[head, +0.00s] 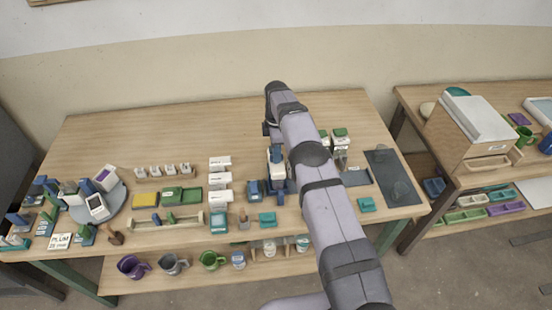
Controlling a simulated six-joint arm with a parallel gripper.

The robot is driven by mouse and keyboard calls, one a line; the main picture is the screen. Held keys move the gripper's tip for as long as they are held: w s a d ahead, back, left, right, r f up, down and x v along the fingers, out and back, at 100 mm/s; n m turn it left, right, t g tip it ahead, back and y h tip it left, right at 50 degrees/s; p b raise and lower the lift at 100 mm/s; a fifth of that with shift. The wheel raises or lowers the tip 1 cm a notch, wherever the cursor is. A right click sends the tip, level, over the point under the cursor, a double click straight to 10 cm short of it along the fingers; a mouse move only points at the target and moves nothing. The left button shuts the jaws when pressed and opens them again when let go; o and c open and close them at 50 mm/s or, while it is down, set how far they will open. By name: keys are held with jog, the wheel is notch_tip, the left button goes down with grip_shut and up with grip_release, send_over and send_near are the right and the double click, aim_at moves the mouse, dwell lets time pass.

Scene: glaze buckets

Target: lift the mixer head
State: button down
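A small blue and white device (276,170) stands near the middle of the long wooden table, just left of my arm. It looks like the mixer, with a white upper part and a blue base. My arm passes close to its right side in the picture and may hide part of it. My arm reaches up over the table and bends down at its far end. My gripper is around the dark wrist end (268,129), just above and behind the device in the picture. Its fingers cannot be made out, nor can any contact with the device.
White boxes (220,163) and a teal box (218,221) stand left of the device. A dark mat (392,176) lies at the table's right end. Mugs (134,267) stand on the lower shelf. The back of the wooden table (170,120) is clear.

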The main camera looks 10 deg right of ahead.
jog(key=shift+r+p, duration=1.65)
jog(key=shift+r, duration=1.45)
jog(key=c, duration=1.8)
grip_release()
jog(key=shift+c, duration=0.2)
notch_tip(320, 180, up, 7)
jog(key=p, duration=0.5)
jog(key=shift+p, duration=0.35)
jog(key=shift+f, duration=0.1)
